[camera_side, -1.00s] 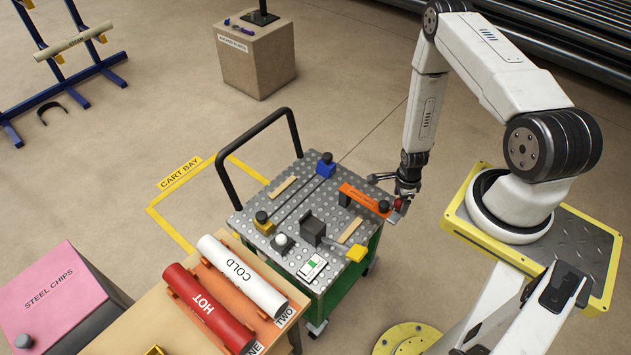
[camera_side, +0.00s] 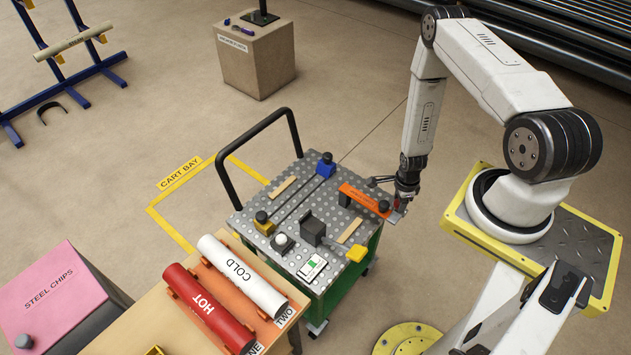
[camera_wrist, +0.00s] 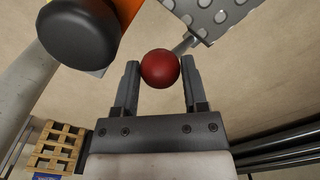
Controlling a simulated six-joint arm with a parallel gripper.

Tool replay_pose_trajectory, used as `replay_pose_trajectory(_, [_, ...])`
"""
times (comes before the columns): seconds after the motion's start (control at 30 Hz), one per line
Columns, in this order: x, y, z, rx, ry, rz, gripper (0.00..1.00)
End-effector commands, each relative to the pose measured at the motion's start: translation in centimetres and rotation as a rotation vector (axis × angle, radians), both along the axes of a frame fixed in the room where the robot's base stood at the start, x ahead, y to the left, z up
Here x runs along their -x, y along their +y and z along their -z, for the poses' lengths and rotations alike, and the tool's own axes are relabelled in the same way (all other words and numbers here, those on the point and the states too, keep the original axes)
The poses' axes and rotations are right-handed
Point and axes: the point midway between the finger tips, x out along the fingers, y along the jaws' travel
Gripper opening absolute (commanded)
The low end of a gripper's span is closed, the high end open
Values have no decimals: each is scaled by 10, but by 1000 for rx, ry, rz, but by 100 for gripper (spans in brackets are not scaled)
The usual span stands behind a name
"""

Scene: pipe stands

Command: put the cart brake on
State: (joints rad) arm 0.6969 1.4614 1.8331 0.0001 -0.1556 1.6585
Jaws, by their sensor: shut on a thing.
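The cart (camera_side: 330,240) has a grey perforated top with a green body below and a black push handle (camera_side: 228,158) at its left. In the wrist view, a red ball knob (camera_wrist: 160,68) on a thin metal rod sits between the two fingers of my gripper (camera_wrist: 160,80), which is shut on it. The rod runs up toward the corner of the cart top (camera_wrist: 212,18). In the side view my gripper (camera_side: 399,204) is at the cart's right edge, beside the end of the orange bar; the knob is mostly hidden there.
An orange bar (camera_side: 363,198) with a black knob lies close to my gripper. Blue, yellow and black fixtures stand on the cart top. A bench with a red HOT pipe (camera_side: 208,310) and a white COLD pipe (camera_side: 243,275) stands in front. Floor behind the cart is open.

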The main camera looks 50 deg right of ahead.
Motion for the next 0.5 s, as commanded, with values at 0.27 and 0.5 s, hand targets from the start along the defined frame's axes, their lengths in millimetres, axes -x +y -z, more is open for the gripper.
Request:
replay_pose_trajectory(0.27, [1,-8,-3,-4,4,3,34])
replay_pose_trajectory(0.5, [1,-12,-4,-1,1,3,34])
